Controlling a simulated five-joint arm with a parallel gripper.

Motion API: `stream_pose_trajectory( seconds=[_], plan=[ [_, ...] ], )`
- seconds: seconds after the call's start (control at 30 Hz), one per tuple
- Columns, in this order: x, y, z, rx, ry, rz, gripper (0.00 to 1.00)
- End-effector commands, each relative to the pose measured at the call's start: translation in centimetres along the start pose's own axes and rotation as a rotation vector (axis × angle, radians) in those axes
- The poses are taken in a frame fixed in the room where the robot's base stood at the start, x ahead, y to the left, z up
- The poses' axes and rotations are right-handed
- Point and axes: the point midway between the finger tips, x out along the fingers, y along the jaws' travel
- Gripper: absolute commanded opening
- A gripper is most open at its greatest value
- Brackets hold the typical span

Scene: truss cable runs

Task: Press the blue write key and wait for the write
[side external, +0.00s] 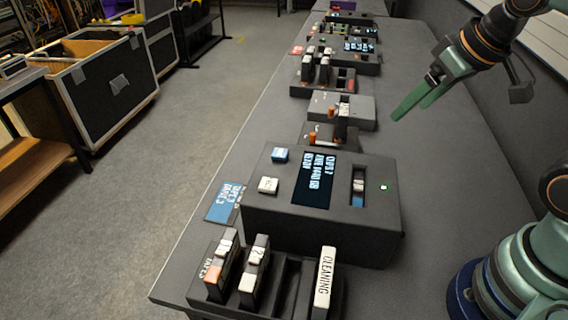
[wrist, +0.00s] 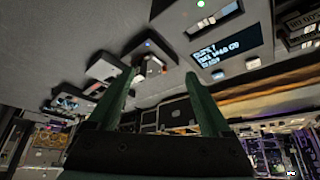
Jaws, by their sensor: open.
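The dark drive box (side external: 320,222) stands on the grey bench with a blue key (side external: 280,154) and a white key (side external: 268,185) on its top. Its lit screen (side external: 315,180) shows small text, and a green light (side external: 384,187) glows beside a slot holding a cartridge (side external: 358,188). My gripper (side external: 412,106) is open and empty, above the bench at upper right, apart from the keys. In the wrist view its fingers (wrist: 162,82) are spread. The box's screen (wrist: 214,47) shows there too, with two small keys whose colours are hard to tell.
A rack (side external: 266,292) at the front holds several cartridges, one labelled CLEANING (side external: 324,278). Smaller devices (side external: 341,110) line the bench behind the box. A blue label card (side external: 226,203) lies left of the box. The bench right of the box is clear.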

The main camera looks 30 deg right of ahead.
Motion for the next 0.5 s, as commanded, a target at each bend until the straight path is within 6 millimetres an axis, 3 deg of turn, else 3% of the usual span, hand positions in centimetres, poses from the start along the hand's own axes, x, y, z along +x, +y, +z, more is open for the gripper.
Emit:
stream_pose_trajectory(
  seconds=[0.03,0.23,0.5],
  plan=[
    [0.0,0.0,0.0,0.0,0.0,0.0,0.79],
    [0.0,0.0,0.0,0.0,0.0,0.0,0.03],
    [0.0,0.0,0.0,0.0,0.0,0.0,0.0]
  ],
)
